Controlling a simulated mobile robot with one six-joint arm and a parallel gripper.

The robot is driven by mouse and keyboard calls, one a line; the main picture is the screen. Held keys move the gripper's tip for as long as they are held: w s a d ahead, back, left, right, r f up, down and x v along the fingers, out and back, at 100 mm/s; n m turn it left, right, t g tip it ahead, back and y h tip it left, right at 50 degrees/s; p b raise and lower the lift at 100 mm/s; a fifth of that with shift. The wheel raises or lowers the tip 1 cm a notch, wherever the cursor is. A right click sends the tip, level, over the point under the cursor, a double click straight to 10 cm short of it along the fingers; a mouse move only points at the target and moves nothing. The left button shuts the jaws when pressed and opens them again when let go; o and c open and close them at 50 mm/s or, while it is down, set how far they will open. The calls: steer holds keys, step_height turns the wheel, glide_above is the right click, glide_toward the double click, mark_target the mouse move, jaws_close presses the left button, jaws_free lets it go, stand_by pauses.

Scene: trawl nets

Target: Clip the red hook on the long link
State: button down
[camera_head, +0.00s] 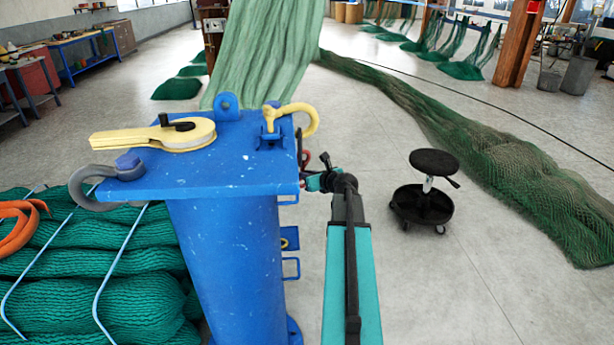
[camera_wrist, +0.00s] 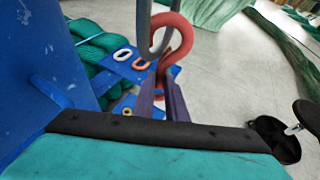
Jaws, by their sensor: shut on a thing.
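The red hook (camera_wrist: 184,38) stands upright in my gripper (camera_wrist: 160,88), whose two purple-grey fingers are shut on its lower stem. The hook's curved top overlaps the grey long link (camera_wrist: 143,22), which hangs down from above in the wrist view. I cannot tell whether the link lies inside the hook's bend or only in front of or behind it. In the head view my gripper (camera_head: 313,182) is small, beside the right edge of the blue post's top plate, with the red hook (camera_head: 306,159) just above it. The link (camera_head: 299,146) shows as a thin dark shape there.
White and orange rings (camera_wrist: 122,54) lie on a blue plate. A black stool (camera_head: 424,200) stands right on open floor.

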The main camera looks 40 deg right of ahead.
steer(key=shift+w+a+f+b, duration=0.1)
steer(key=shift+a+f+b, duration=0.2)
steer(key=shift+f, duration=0.45)
steer(key=shift+a+f+b, duration=0.2)
steer(key=shift+f+b, duration=0.05)
steer(key=shift+f, duration=0.5)
stand_by(1.9)
steer(key=c, duration=1.7)
jaws_free()
steer(key=shift+f, duration=0.1)
steer(key=b+v, duration=0.3)
steer(key=v, duration=0.8)
steer(key=shift+s, duration=0.2)
steer(key=shift+s+b, duration=0.1)
steer(key=shift+b, duration=0.3)
